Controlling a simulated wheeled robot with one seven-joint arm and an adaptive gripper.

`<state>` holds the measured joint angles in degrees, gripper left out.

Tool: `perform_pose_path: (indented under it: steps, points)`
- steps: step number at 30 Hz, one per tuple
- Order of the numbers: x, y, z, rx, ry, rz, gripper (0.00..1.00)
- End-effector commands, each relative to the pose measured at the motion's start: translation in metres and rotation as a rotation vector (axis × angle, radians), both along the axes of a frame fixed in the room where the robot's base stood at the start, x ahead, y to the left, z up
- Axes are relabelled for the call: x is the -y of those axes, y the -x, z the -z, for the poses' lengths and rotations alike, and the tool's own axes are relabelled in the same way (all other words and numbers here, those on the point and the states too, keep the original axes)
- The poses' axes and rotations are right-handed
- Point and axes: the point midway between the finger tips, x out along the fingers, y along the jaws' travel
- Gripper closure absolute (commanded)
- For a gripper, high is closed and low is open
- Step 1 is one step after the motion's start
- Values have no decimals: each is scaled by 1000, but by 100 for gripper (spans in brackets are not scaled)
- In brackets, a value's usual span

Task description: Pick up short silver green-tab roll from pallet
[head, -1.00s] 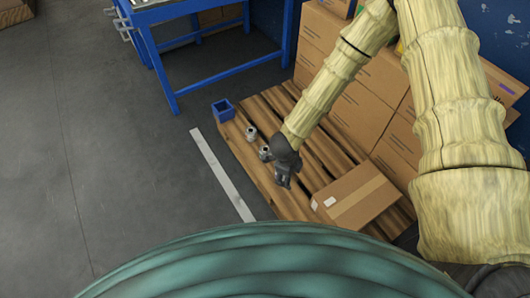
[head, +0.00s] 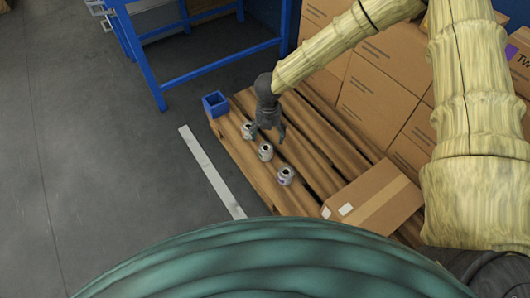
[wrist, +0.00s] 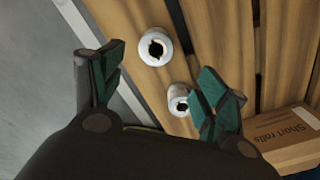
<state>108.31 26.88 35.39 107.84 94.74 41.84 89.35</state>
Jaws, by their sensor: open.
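My gripper (head: 268,138) is open and empty above the pallet, close to the far and middle rolls. In the wrist view, two rolls show beyond my open gripper (wrist: 168,75): a larger-looking one (wrist: 156,47) and a smaller-looking one (wrist: 180,99), partly beside the right finger.
A blue open box (head: 216,104) sits at the pallet's far left corner. A cardboard carton (head: 372,200) lies on the near right; its side reads "Short rolls" in the wrist view (wrist: 285,135). Stacked cartons (head: 380,105) stand behind. A blue table (head: 215,70) is beyond. Floor at left is clear.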

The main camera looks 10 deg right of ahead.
Motion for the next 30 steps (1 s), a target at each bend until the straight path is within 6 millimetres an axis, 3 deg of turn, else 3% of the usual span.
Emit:
perform_pose_path:
  steps: [6,14,25,30]
  points:
    - [-1,0,35,0,1,-3,26]
    - [-3,-1,47,0,1,-6,26]
    - [-9,-5,86,0,1,-7,26]
    - [-9,-6,95,1,1,-7,26]
